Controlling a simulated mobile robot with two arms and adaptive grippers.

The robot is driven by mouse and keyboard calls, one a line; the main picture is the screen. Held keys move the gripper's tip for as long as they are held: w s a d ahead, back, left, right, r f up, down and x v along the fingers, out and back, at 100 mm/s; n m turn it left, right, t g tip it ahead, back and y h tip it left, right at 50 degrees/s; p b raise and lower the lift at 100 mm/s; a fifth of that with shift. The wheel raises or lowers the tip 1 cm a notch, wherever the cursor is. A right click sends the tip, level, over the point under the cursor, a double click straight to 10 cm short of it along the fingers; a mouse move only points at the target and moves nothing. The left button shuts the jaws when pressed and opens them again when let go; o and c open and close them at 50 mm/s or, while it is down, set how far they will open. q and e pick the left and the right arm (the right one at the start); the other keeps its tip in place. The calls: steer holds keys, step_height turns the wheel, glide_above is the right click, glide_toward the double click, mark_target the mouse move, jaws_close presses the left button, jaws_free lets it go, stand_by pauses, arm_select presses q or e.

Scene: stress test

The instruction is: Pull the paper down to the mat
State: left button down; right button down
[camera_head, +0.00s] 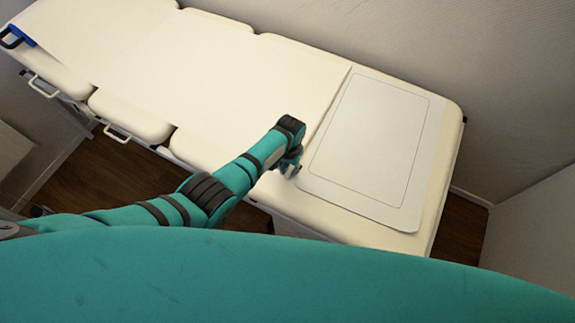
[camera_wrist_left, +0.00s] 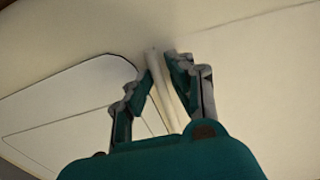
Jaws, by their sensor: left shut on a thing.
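The cream paper (camera_head: 205,65) lies along the examination couch from the upper left to beside the mat. The mat (camera_head: 375,140) is a pale sheet with a dark rounded outline at the couch's right end. My left gripper (camera_head: 290,168) is at the paper's end by the couch's near edge, just left of the mat. In the left wrist view, its fingers (camera_wrist_left: 162,72) are shut on a narrow fold of the paper (camera_wrist_left: 245,75), with the mat (camera_wrist_left: 65,112) to the left. My right gripper is in neither view.
The padded couch (camera_head: 440,165) stands along a grey wall (camera_head: 420,45). Handles (camera_head: 117,134) stick out from its near side. A blue part (camera_head: 20,36) is at its far left end. The mat's surface is clear.

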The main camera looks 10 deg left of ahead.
mark_target(289, 169)
arm_select(q)
steer(key=c, duration=1.2)
jaws_free()
steer(key=shift+r, duration=0.1)
step_height(289, 169, up, 12)
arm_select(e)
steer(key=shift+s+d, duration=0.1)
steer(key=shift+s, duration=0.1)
